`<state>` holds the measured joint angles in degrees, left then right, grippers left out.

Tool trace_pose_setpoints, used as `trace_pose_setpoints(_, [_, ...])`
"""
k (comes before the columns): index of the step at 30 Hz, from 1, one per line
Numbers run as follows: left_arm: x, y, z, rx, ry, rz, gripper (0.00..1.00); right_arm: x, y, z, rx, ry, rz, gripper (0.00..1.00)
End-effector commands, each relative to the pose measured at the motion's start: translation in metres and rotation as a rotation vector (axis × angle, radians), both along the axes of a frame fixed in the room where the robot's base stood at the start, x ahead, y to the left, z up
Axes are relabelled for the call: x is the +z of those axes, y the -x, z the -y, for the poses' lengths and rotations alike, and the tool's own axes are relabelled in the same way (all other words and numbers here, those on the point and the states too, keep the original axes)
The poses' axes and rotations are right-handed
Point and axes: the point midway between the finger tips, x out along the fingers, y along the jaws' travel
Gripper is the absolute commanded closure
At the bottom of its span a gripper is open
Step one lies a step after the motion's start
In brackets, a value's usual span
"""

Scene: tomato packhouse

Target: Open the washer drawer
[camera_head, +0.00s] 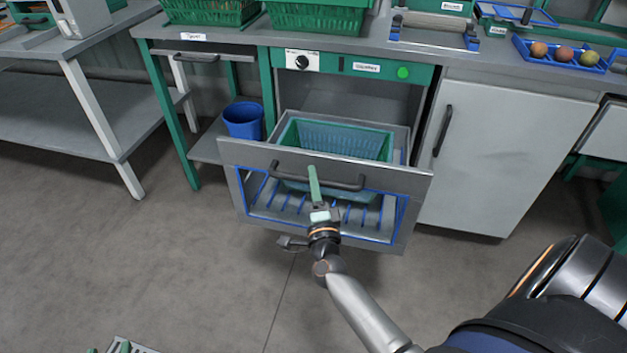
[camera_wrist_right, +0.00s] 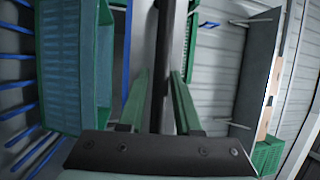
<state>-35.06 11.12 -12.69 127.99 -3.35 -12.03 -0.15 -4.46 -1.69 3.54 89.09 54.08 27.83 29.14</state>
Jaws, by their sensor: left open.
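The washer drawer (camera_head: 240,152) is pulled out from the front of the washer (camera_head: 330,62), with a grey front panel and a dark bar handle (camera_head: 347,185). Inside it sits a green and blue mesh basket (camera_head: 343,140). My right gripper (camera_head: 314,176) is at the middle of the handle.
A blue bin (camera_head: 242,120) stands on a low shelf left of the washer. A cabinet door (camera_head: 500,150) is shut to the right. Green crates (camera_head: 318,18) and a blue tray (camera_head: 525,48) with tomatoes sit on the counter. The floor in front is clear.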

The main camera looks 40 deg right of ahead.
Motion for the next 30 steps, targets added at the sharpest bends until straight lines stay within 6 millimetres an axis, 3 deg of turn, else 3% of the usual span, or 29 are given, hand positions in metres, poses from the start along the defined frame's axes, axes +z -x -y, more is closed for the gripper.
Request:
trace_pose_setpoints(5, [0.000,0.000,0.000,0.000,0.000,0.000,0.50,0.000,0.000,0.000,-0.001,0.000,0.000,0.48])
trace_pose_setpoints(14, [0.001,0.000,0.000,0.000,0.001,0.000,0.50,0.000,0.003,-0.002,0.000,0.000,0.000,0.48])
trace_pose_setpoints(24, [-0.018,0.005,-0.001,0.006,0.000,-0.086,0.50,-0.010,0.049,-0.025,0.001,-0.001,-0.003,0.48])
trace_pose_setpoints(30, [-0.032,0.010,-0.001,0.011,-0.002,-0.131,0.50,-0.013,0.065,-0.032,0.000,-0.001,0.000,0.48])
